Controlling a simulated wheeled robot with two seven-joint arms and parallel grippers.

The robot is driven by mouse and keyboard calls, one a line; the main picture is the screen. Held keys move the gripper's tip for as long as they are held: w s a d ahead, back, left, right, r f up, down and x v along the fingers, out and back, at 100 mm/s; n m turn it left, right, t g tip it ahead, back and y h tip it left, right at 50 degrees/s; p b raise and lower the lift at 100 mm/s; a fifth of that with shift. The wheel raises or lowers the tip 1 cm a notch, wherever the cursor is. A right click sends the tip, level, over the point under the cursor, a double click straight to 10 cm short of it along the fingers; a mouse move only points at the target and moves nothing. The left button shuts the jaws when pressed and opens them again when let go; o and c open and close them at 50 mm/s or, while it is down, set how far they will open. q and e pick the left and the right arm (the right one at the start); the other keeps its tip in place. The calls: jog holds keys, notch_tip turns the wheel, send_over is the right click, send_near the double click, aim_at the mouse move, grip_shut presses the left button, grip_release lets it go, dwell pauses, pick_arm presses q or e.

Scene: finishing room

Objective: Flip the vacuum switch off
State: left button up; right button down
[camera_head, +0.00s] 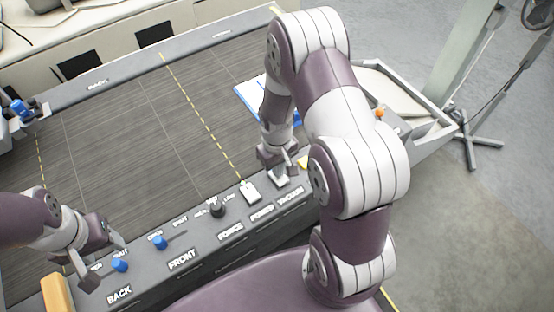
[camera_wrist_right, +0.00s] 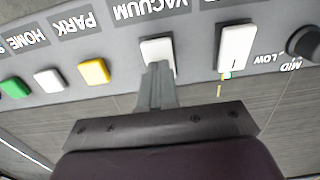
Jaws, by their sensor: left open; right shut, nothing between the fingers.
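The vacuum switch (camera_wrist_right: 157,50) is a white rocker beside the upside-down VACUUM label in the right wrist view. My right gripper (camera_wrist_right: 157,70) is shut and empty, with its fingertips at the switch's near edge, covering part of it. Whether they touch I cannot tell. In the head view my right gripper (camera_head: 276,180) is over the panel near the VACUUM label (camera_head: 290,195), and it hides the switch. My left gripper (camera_head: 104,260) is open and empty over the left part of the panel, near a blue knob (camera_head: 120,265).
A white power switch (camera_wrist_right: 236,45) is beside the vacuum switch, with a dark knob (camera_wrist_right: 303,42) further right. Yellow (camera_wrist_right: 94,71), white (camera_wrist_right: 49,80) and green (camera_wrist_right: 14,87) buttons line the other side. The dark slatted table (camera_head: 130,130) is mostly clear behind the panel.

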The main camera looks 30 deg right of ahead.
jog(key=r+p, duration=0.3)
jog(key=shift+w+r, duration=0.25)
jog(key=shift+r, duration=0.1)
notch_tip(320, 180, up, 10)
jog(key=w+b, duration=0.1)
jog(key=b, duration=0.1)
jog(key=shift+w, duration=0.2)
jog(key=shift+w+a, duration=0.1)
